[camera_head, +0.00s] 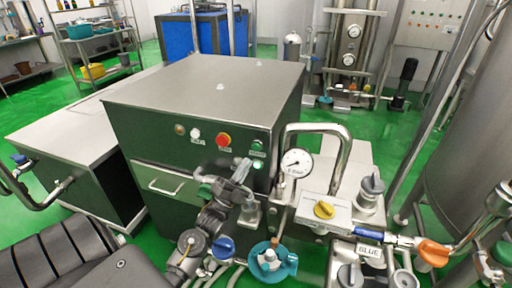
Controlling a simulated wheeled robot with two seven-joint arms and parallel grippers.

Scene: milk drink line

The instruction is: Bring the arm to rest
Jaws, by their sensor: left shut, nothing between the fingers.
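My left arm reaches up from the bottom of the view, left of centre. Its gripper (246,170) is shut with nothing held, in front of the right part of the control panel. The panel is the dark front of a steel cabinet (205,80). The gripper tips are close to a lit green button (259,163); I cannot tell whether they touch it. A red button (223,140) and a white button (195,133) show to the left. My right gripper is not in view.
A pressure gauge (296,163) and a bent steel pipe (345,150) stand right of the gripper. Valves with yellow (324,210), blue (222,247) and orange (434,252) handles, and a teal pump (270,262), crowd the front. A large tank (470,130) stands at right. Green floor (395,130) lies behind.

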